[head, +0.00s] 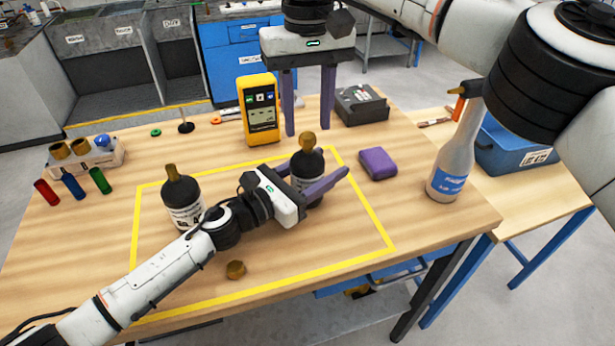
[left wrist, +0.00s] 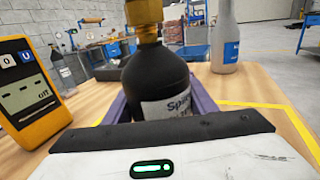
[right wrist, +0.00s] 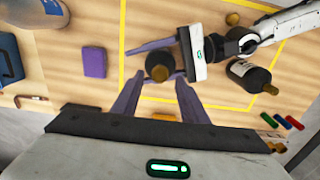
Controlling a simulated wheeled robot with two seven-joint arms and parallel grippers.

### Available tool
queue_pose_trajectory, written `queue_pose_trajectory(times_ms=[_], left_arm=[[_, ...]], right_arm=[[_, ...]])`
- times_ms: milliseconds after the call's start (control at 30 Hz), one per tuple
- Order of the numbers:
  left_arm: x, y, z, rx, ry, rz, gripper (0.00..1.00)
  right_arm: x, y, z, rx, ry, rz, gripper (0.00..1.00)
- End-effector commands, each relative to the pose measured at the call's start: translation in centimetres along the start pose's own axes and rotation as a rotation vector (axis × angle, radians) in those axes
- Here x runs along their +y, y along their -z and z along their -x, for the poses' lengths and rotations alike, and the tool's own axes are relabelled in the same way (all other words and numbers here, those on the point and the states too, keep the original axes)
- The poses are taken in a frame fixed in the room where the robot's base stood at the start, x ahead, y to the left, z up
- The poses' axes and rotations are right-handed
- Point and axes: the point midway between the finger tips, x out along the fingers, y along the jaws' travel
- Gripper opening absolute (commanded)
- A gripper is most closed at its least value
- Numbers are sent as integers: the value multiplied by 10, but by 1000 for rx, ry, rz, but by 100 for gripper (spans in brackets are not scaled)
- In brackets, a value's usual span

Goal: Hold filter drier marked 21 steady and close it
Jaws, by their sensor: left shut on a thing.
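A dark bottle-shaped filter drier (head: 308,165) with a brass top stands upright at the right of the yellow-taped area. It shows close up in the left wrist view (left wrist: 158,82), its label partly hidden; I cannot read a 21. My left gripper (head: 322,187) is shut around its body from the side. My right gripper (head: 309,130) points down above it, open and empty, fingers apart around the space over the brass top. A second dark drier (head: 182,196) with a narrower brass top stands at the left. A loose brass cap (head: 235,269) lies near the front.
A yellow meter (head: 258,110) stands behind the taped area. A purple block (head: 378,163) and a grey spray bottle (head: 454,165) are at the right. A dark box (head: 360,105) sits at the back. Coloured cylinders (head: 72,185) and a fittings holder (head: 100,157) are at the left.

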Motion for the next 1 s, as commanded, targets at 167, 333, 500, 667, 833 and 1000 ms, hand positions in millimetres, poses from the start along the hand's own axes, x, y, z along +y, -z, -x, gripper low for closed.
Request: queue_pose_trajectory(times_ms=[167,333,500,667,833,1000], left_arm=[[0,1,0,2,-1,-1,0],[0,1,0,2,-1,-2,0],[0,1,0,2,-1,-2,0],[0,1,0,2,-1,-2,0],[0,1,0,2,-1,-1,0],[0,1,0,2,-1,-2,0]], right_arm=[[0,0,-20,-1,0,0,40],[0,0,-26,1,0,-1,40],[0,0,-26,1,0,-1,40],[0,0,-26,1,0,0,23],[0,0,-26,1,0,0,0],[0,0,-26,1,0,-86,0]])
